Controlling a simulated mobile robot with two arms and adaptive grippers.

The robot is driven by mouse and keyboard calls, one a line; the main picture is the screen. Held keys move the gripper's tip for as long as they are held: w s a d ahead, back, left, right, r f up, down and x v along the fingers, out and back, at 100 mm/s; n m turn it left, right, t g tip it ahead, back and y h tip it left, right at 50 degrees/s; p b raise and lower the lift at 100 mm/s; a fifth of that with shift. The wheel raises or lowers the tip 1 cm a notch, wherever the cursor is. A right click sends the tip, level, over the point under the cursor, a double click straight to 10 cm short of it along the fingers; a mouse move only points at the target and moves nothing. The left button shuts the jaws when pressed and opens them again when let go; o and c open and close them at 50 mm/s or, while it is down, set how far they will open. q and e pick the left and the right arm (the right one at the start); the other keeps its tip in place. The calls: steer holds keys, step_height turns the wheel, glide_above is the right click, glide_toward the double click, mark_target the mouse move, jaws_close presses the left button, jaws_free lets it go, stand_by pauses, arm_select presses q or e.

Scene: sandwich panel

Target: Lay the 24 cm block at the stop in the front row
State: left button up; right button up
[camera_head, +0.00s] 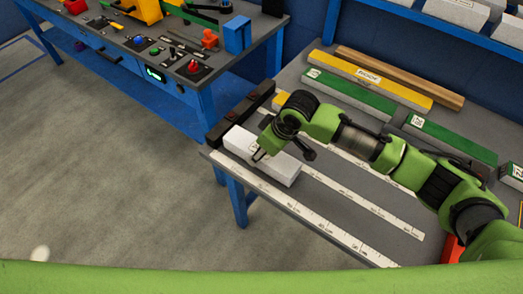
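A white block (283,174) lies on the grey table in the front row, along the front ruler strip (300,209). Its left end is close to the black stop (240,115); I cannot tell if they touch. Its label is mostly hidden, so I cannot read its length. My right gripper (264,155) reaches in from the right and is down at the block's top. The wrist hides part of the block, and I cannot tell whether the fingers are closed on it. My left gripper is not in view.
More ruler strips (362,194) run behind the front row. Yellow-and-green long blocks (352,94) and a brown wooden bar (400,77) lie at the back. A blue workbench (140,85) stands at the upper left. The front row right of the block is clear.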

steer(key=shift+f, duration=0.5)
stand_by(0.4)
steer(key=o, duration=1.1)
steer(key=shift+o, duration=0.4)
steer(key=v, duration=1.2)
